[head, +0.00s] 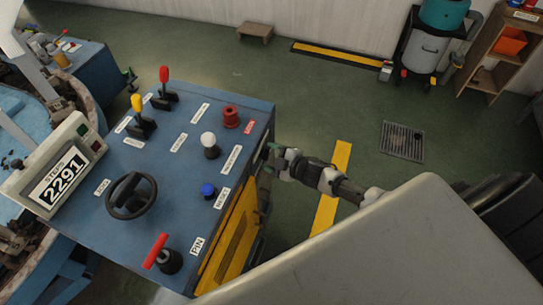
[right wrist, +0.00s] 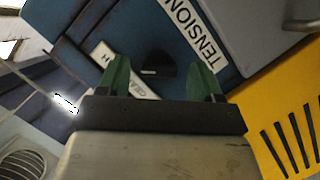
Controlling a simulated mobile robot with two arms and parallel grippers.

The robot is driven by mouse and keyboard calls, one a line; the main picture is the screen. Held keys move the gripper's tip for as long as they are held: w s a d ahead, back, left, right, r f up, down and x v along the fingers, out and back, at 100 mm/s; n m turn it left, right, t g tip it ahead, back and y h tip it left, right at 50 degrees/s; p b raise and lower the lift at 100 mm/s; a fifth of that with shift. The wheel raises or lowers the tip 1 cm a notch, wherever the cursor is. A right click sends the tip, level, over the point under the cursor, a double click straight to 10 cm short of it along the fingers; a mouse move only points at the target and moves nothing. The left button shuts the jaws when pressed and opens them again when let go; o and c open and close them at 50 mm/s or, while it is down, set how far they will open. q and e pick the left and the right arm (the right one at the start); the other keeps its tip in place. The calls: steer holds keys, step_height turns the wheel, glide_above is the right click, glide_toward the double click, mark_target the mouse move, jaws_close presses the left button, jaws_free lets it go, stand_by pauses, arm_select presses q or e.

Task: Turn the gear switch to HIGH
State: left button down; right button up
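The blue control console (head: 150,190) fills the left half of the head view. In the right wrist view, a dark rounded knob (right wrist: 160,68) with a pale mark sits on its blue side face. A white label (right wrist: 137,88), seemingly reading GEAR, lies just left of it, partly hidden by a finger, and a strip with an H (right wrist: 103,54) is further left. My right gripper (right wrist: 157,58) is open, its green fingers apart on either side of the knob; contact cannot be told. In the head view my right gripper (head: 271,156) is at the console's right side. My left gripper is out of view.
The console top carries a black handwheel (head: 131,195), a red T-handle (head: 160,252), a blue button (head: 208,190) and two levers. A TENSION label (right wrist: 195,28) is near my right fingers. A yellow vented panel (head: 232,243) is below. Green floor lies open to the right.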

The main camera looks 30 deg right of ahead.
steer(key=v, duration=1)
steer(key=shift+s+d, duration=0.2)
steer(key=shift+s, duration=0.15)
steer(key=shift+r, duration=0.1)
steer(key=s+d+f+m+g+h, duration=0.1)
steer(key=s+f+m+g+h, duration=0.2)
steer(key=s+f, duration=0.5)
steer(key=s+d+f+m+g+h, duration=0.1)
steer(key=s+f+m+g+h, duration=0.2)
steer(key=f, duration=0.9)
steer(key=s+a+f+m+g, duration=0.2)
steer(key=s+a+f, duration=0.1)
steer(key=s, duration=0.5)
steer(key=s+a+f+m+g, duration=0.2)
steer(key=s+f, duration=0.3)
steer(key=s, duration=0.3)
steer(key=s+a+f+m+g, duration=0.2)
steer(key=s+a+f, duration=0.2)
steer(key=s, duration=0.5)
steer(key=shift+f, duration=0.2)
steer(key=shift+c, duration=0.5)
